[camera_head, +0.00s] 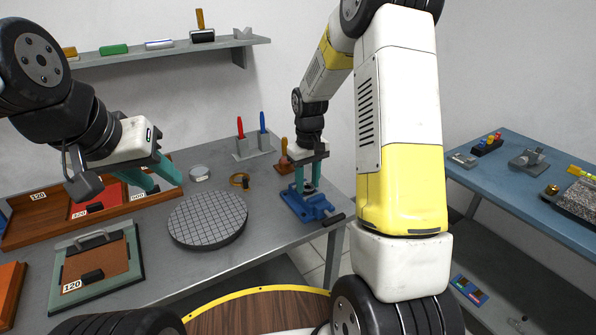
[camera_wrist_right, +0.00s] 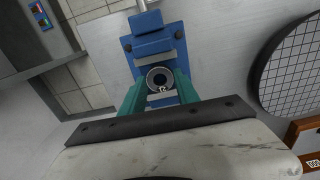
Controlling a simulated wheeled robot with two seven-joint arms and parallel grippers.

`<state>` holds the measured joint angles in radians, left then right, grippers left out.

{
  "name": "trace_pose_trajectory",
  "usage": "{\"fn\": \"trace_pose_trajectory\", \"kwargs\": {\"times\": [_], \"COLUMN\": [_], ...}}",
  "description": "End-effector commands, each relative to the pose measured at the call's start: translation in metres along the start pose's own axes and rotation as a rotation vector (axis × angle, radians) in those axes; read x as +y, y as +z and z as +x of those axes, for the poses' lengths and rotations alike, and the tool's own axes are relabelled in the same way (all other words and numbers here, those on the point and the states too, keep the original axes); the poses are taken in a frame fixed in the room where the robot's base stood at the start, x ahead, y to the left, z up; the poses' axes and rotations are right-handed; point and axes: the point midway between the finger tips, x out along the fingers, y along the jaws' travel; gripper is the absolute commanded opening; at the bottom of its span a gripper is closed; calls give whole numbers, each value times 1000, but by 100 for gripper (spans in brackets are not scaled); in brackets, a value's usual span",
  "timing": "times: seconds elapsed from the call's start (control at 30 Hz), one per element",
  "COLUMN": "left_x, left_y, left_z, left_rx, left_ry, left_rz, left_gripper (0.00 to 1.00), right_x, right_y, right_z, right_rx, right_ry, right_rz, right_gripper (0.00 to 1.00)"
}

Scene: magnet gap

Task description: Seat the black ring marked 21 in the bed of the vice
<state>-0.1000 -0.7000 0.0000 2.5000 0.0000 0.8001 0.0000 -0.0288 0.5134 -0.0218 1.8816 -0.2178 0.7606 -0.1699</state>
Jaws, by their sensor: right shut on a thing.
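The blue vice (camera_head: 318,208) stands near the right edge of the grey bench, its black handle pointing to the front right. In the right wrist view the vice (camera_wrist_right: 153,24) has pale jaw faces either side of its bed. My right gripper (camera_head: 305,184) points down over the vice, its teal fingers shut on the black ring (camera_wrist_right: 152,80). The ring lies between the jaw faces in that view; a small pale mark on it is unreadable. I cannot tell whether it touches the bed. My left gripper (camera_head: 167,186) is open and empty above the bench's left side.
A round gridded plate (camera_head: 208,219) lies left of the vice. Behind it are a brass ring (camera_head: 240,180), a grey disc (camera_head: 199,173) and a screwdriver stand (camera_head: 253,148). A wooden tray (camera_head: 27,229) and a green-framed board (camera_head: 72,297) are at left.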

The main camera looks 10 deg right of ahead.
Motion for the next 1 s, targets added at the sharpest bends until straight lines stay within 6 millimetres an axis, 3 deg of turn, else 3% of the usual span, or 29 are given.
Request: {"fn": "trace_pose_trajectory", "kwargs": {"times": [0.7,0.73,0.8,0.83,1.0], "left_x": [0,0,0,0,0], "left_y": [0,0,0,0,0], "left_z": [0,0,0,0,0], "left_rx": [0,0,0,0,0], "left_ry": [0,0,0,0,0], "left_rz": [0,0,0,0,0], "left_gripper": [36,36,36,36,36], "right_x": [0,0,0,0,0], "right_y": [0,0,0,0,0], "right_z": [4,4,4,4,4], "right_rx": [0,1,0,0,0], "right_ry": [0,0,0,0,0], "right_rz": [0,0,0,0,0], "right_gripper": [2,43,57,63,63]}}
